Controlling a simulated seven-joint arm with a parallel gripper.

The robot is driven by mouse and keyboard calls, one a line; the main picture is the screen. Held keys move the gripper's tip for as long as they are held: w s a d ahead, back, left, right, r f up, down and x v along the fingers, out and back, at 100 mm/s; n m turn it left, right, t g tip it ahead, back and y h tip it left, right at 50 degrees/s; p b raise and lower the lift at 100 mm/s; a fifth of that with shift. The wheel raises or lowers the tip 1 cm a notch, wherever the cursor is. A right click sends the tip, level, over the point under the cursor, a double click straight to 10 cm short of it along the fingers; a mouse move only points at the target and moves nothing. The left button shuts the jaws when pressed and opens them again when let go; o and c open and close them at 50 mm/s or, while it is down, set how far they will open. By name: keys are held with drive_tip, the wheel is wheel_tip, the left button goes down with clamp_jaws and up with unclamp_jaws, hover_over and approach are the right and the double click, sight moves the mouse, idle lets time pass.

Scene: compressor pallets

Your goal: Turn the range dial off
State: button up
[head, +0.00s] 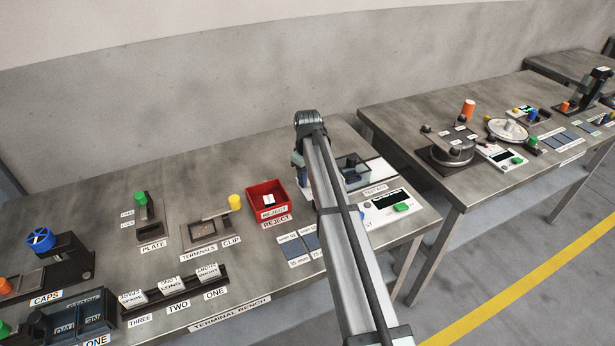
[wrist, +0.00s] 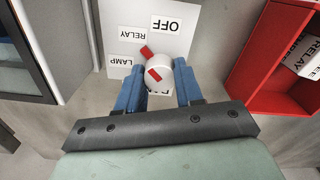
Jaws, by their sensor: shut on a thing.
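The range dial (wrist: 160,62) is a white round knob with red marks, in the wrist view. It stands on a white panel (wrist: 172,35) with the labels OFF, RELAY and LAMP; another label is mostly hidden behind the dial and fingers. One red mark lies at the dial's upper left, between RELAY and OFF; another lies on its lower left side. My gripper (wrist: 159,68) has its blue fingers on either side of the dial and is shut on it. In the head view my arm hides the dial; part of my gripper (head: 299,165) shows.
A red reject bin (head: 268,196) stands close left of my gripper in the head view; its wall (wrist: 258,50) shows at right in the wrist view. A dark-framed clear box (head: 353,170) and a test box (head: 384,206) stand on the other side.

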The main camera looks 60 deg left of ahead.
drive_tip(key=m, duration=0.4)
drive_tip(key=shift+a+m, duration=0.1)
drive_tip(key=shift+m, duration=2.4)
drive_tip(key=o, duration=1)
drive_tip(key=shift+o, duration=0.2)
drive_tip(key=shift+r, duration=0.1)
wheel_tip(320, 180, up, 14)
drive_tip(key=shift+w, duration=0.1)
